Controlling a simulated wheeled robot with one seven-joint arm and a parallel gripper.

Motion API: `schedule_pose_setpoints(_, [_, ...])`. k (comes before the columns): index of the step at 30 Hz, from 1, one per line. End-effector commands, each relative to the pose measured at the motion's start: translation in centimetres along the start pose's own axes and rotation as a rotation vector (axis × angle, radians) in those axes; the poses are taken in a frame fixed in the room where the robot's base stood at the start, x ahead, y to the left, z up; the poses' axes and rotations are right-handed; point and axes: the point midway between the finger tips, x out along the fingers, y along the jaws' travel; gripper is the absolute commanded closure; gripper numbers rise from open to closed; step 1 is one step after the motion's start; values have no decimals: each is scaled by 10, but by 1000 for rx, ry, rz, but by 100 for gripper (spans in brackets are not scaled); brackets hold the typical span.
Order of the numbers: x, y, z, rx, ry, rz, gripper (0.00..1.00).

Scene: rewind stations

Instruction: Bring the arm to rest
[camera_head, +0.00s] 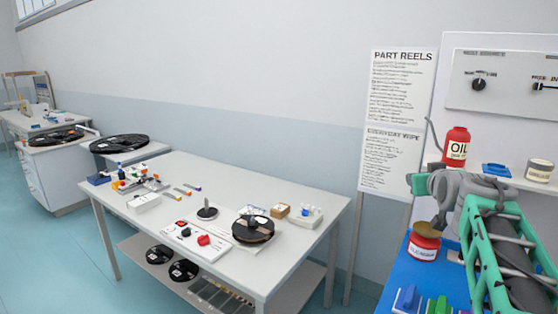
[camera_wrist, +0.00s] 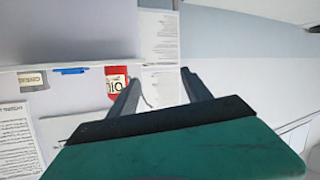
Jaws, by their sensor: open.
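My arm (camera_head: 487,245), green and grey, is folded at the right side of the head view, in front of the blue bench and the shelf. My gripper (camera_wrist: 160,84) shows in the wrist view with its two grey fingers spread apart and nothing between them. Behind the fingers are a pale wall and the red oil can (camera_wrist: 117,86), which appears upside down. I cannot make out the fingertips clearly in the head view.
The oil can (camera_head: 456,147) and a cream can (camera_head: 539,170) stand on the shelf near my arm. A red jar (camera_head: 424,241) stands on the blue bench (camera_head: 393,285). A white table (camera_head: 178,169) with reels and small parts is at centre. Floor at left is clear.

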Motion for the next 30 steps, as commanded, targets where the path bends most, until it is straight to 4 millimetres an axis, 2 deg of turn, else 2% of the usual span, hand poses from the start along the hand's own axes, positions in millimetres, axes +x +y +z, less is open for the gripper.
schedule_pose_setpoints(1, [-13,-33,23,7,-73,-45,43])
schedule_pose_setpoints(3, [-36,-74,64,17,-196,-102,43])
schedule_pose_setpoints(5, [-59,-105,101,22,-300,-143,43])
schedule_pose_setpoints(6, [-76,-123,126,23,-371,-169,43])
schedule_pose_setpoints(10, [-141,-172,209,9,-597,-237,43])
schedule_pose_setpoints(12, [-177,-189,252,-4,-713,-261,43])
schedule_pose_setpoints(15, [-220,-202,300,-26,-846,-280,43])
schedule_pose_setpoints(18, [-246,-205,328,-41,-925,-286,43])
schedule_pose_setpoints(20, [-252,-205,336,-45,-945,-287,43])
schedule_pose_setpoints(30, [-254,-205,338,-46,-951,-287,43])
